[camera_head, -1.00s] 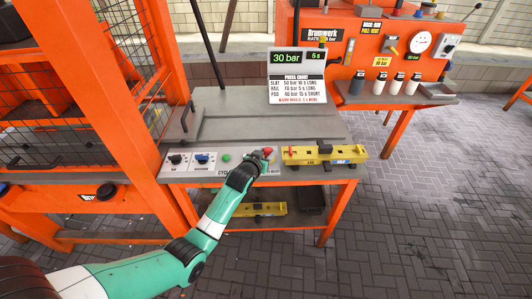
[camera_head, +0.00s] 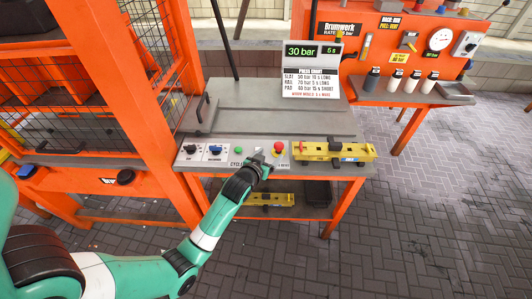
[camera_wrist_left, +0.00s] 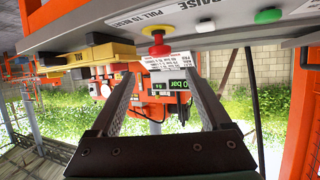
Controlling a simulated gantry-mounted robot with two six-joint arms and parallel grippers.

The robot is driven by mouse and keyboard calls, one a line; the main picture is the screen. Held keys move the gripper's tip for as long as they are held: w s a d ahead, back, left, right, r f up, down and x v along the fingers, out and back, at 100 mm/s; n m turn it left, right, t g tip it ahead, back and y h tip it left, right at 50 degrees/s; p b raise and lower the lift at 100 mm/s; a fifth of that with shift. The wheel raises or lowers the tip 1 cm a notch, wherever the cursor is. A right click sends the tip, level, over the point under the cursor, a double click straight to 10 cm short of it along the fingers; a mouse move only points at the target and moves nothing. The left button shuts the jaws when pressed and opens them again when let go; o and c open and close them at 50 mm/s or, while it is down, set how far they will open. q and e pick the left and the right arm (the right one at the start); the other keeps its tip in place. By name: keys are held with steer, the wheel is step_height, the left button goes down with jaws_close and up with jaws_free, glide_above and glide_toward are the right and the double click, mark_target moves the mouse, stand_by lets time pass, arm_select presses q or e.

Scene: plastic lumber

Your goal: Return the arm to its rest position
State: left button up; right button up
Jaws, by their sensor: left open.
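My left arm comes in from the lower left of the head view. My left gripper (camera_head: 261,158) is at the front edge of the grey press table (camera_head: 225,165), beside the red stop button (camera_head: 279,147). In the left wrist view its two fingers (camera_wrist_left: 158,85) stand wide apart with nothing held between them. The red button (camera_wrist_left: 158,50) on its yellow base shows beyond the fingertips there, apart from them. My right gripper is not in these views.
A yellow level-like tool (camera_head: 335,151) lies on the table's right end. A green button (camera_head: 238,150) and black and blue knobs are on the panel. An orange caged press (camera_head: 140,110) stands left; an orange bench (camera_head: 405,60) stands behind right. Paved floor (camera_head: 430,200) is open at right.

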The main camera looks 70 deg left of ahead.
arm_select(q)
steer(key=v, duration=0.3)
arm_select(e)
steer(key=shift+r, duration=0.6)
arm_select(q)
steer(key=shift+d, duration=0.1)
